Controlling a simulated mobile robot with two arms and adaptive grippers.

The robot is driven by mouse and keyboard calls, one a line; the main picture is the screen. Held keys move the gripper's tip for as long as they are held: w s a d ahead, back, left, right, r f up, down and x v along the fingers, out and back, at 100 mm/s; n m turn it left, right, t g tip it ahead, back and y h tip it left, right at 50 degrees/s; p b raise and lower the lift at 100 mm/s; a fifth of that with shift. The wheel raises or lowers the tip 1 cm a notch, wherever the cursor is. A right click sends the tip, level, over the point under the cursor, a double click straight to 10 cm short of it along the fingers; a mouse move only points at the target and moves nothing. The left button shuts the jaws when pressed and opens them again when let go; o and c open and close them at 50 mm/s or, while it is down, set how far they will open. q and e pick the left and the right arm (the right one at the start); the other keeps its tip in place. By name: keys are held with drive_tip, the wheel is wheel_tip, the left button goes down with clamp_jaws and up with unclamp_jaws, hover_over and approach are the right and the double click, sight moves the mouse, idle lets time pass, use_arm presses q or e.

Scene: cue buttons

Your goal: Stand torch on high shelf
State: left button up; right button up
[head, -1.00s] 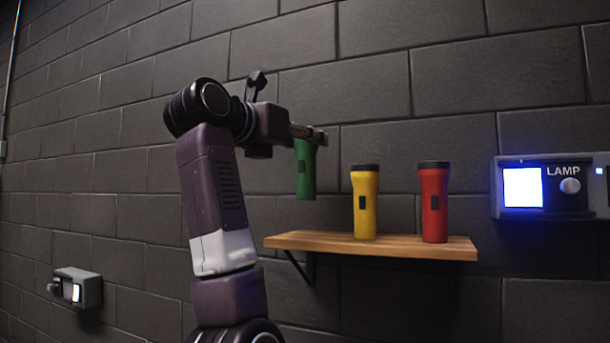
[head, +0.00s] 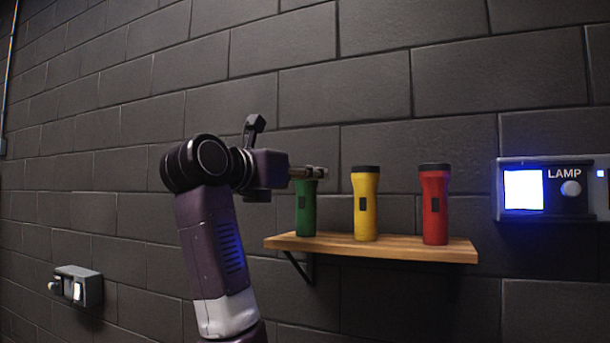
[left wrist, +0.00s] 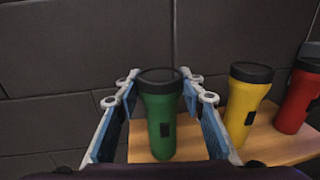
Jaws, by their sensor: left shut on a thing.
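The green torch (head: 306,212) is upright at the left end of the wooden shelf (head: 400,250), its base at the shelf top. My left gripper (head: 310,172) is shut on it near its dark head end. In the left wrist view, the fingers of my left gripper (left wrist: 160,84) lie on both sides of the green torch (left wrist: 160,125). A yellow torch (head: 365,208) stands upright to its right, and a red torch (head: 434,210) stands further right. My right gripper is not in view.
A lit lamp box (head: 545,190) marked LAMP is on the dark block wall, right of the shelf. A small grey switch box (head: 80,286) is low on the wall at the left. The wall above the shelf is clear.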

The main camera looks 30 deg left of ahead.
use_arm(q)
drive_tip(key=shift+f, duration=0.1)
drive_tip(key=o, duration=1.4)
drive_tip(key=shift+c, duration=0.2)
drive_tip(key=shift+r, duration=0.2)
drive_tip(key=shift+s+f, duration=0.15)
drive_tip(key=shift+s, duration=0.25)
drive_tip(key=s+a+b, duration=0.1)
drive_tip(key=s+b, duration=0.4)
drive_tip(key=s, duration=0.6)
drive_tip(key=shift+s, duration=0.15)
